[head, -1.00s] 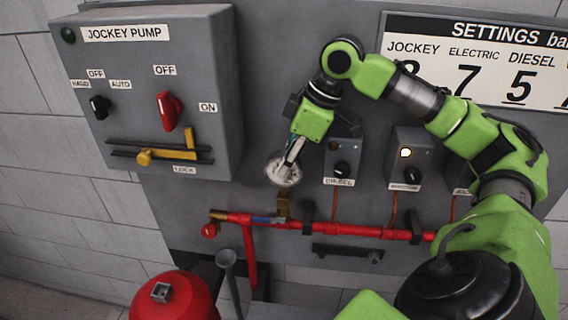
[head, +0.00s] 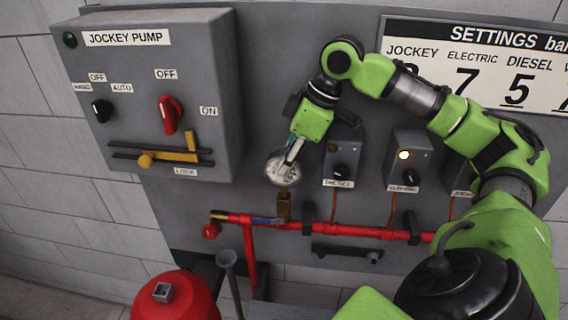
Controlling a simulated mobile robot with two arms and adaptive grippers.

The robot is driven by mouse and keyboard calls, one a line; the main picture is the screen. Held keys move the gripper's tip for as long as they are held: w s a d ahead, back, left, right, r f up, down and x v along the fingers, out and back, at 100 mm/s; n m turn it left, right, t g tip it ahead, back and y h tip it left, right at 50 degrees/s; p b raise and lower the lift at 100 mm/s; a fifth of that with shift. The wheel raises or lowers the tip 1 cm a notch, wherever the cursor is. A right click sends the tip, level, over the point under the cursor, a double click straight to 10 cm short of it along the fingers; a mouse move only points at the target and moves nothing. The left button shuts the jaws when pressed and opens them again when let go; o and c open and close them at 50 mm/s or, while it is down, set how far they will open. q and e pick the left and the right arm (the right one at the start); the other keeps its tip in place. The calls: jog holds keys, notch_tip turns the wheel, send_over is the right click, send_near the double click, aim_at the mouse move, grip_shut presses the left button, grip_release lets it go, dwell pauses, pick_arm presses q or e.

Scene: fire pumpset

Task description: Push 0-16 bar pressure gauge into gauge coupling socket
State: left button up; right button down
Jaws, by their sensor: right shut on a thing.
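The pressure gauge (head: 283,170) is a round silver dial in the middle of the head view. My right gripper (head: 291,158) comes down from above and is shut on it, covering part of its face. The gauge is upright above the brass gauge coupling socket (head: 284,206), which stands on the red pipe. The gauge's lower end is close over the socket; I cannot tell whether it is inside it. My left gripper is not in view.
The red pipe (head: 345,230) runs across the panel below. The grey jockey pump box (head: 150,60) stands out at left. Small switch boxes (head: 343,160) sit close right of the gauge. A red tank (head: 175,298) is at lower left.

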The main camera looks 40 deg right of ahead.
jog(key=shift+r+p, duration=0.1)
jog(key=shift+p, duration=0.4)
dwell(1.1)
jog(key=shift+f+b, duration=0.35)
jog(key=shift+f, duration=0.15)
jog(key=shift+r, duration=0.15)
jog(key=shift+r+p, duration=0.35)
jog(key=shift+a, duration=0.1)
dwell(0.8)
jog(key=shift+f+b, duration=0.4)
jog(key=shift+f, duration=0.05)
dwell(0.8)
jog(key=shift+r, duration=0.15)
jog(key=shift+r+p, duration=0.3)
jog(key=shift+p, duration=0.1)
